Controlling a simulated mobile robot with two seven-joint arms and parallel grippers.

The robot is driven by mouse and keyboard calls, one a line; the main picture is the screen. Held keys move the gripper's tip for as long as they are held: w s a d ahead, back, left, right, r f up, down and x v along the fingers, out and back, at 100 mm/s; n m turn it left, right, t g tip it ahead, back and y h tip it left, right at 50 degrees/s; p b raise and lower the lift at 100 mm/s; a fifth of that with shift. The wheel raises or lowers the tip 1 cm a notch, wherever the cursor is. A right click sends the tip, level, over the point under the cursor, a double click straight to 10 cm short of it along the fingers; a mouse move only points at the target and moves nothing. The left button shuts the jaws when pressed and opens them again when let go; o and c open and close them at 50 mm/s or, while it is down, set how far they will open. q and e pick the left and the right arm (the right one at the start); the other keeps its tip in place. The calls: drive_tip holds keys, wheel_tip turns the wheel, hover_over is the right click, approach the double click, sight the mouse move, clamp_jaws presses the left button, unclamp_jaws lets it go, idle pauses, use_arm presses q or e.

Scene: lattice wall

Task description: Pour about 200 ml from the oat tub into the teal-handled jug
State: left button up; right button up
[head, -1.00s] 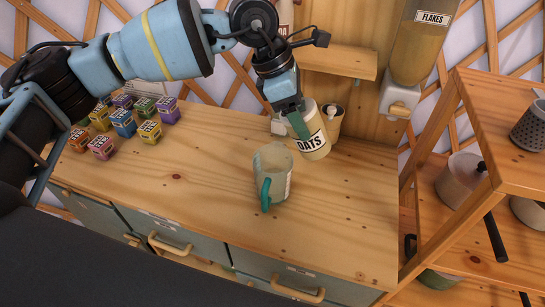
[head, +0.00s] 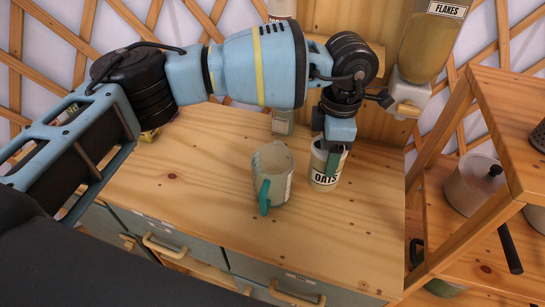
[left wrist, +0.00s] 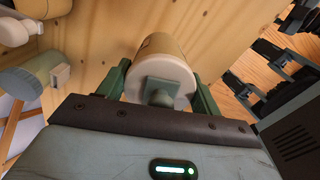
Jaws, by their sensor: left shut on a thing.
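The oat tub (head: 319,170), pale with an OATS label, is near the back right of the counter, roughly upright. My left gripper (head: 333,158) comes from above and is shut on it. In the left wrist view the tub (left wrist: 158,47) sits between the green fingers, its pale end with a grey-green square piece facing the camera. I cannot tell whether its base touches the counter. The jug (head: 281,178) stands upright just left of the tub, apart from it, its teal handle (head: 264,196) facing the front. Its fill level is unclear. My right gripper is not in view.
A flakes dispenser (head: 432,45) hangs at the back right. A wooden shelf unit (head: 500,100) with a pot (head: 473,183) stands at the right. A pale container (head: 282,124) is behind the jug. My left arm covers the small boxes at back left. The counter front (head: 200,205) is clear.

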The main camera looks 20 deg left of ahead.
use_arm(q)
drive_tip(key=shift+r+p, duration=0.5)
drive_tip(key=shift+r, duration=1.5)
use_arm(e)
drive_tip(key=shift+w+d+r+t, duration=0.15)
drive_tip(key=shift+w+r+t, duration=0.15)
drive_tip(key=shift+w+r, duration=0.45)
